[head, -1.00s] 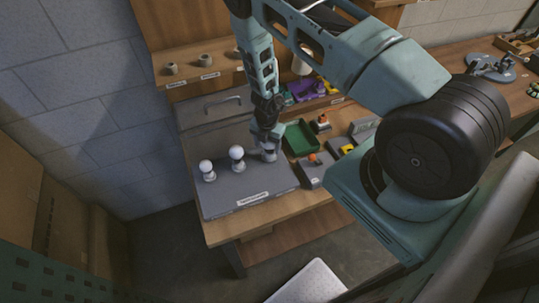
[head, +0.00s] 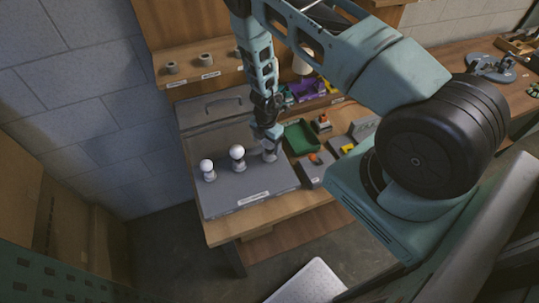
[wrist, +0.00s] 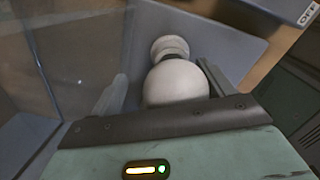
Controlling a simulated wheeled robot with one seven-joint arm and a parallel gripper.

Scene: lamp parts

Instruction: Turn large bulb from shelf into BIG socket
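A white round bulb (wrist: 176,84) is between the two fingers of my gripper (wrist: 160,72) in the wrist view. A pale round base (wrist: 170,46) shows just beyond it. The fingers stand apart, with a visible gap on the left of the globe and the right finger close to it. In the head view my gripper (head: 268,142) is low over the right part of a grey case (head: 250,190), mostly covering this bulb. Two more white bulbs stand upright in bases on the case: one at the left (head: 206,165) and a larger one in the middle (head: 237,152).
A wooden shelf (head: 195,75) behind the case holds several small grey sockets. A green tray (head: 300,138), a purple bin (head: 304,88) and small boxes lie to the right of the case. The case's front left is clear.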

